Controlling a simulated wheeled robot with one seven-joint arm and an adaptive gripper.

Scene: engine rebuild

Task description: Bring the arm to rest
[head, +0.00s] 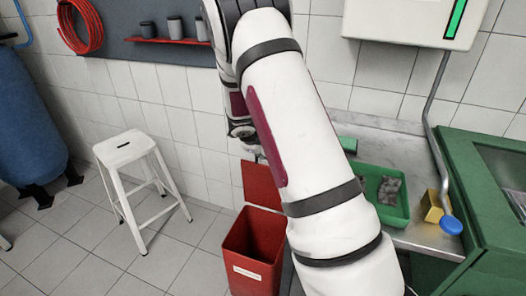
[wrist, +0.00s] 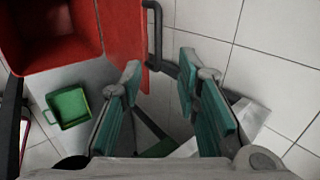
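My arm crosses the middle of the head view, a white arm with dark bands that bends at the top and comes down behind itself. My gripper (wrist: 160,76) shows in the wrist view with its two teal-padded fingers apart. I see nothing held between them. In the head view the end of the arm is small, dark and partly hidden by my own forearm, above the red bin (head: 246,243).
A green tray (head: 371,213) with grey pieces and a yellow block (head: 432,207) sit on the metal counter (head: 425,238). A green machine (head: 488,225) stands right. A white stool (head: 128,149) and blue tank (head: 27,120) stand left, with clear floor between stool and bin.

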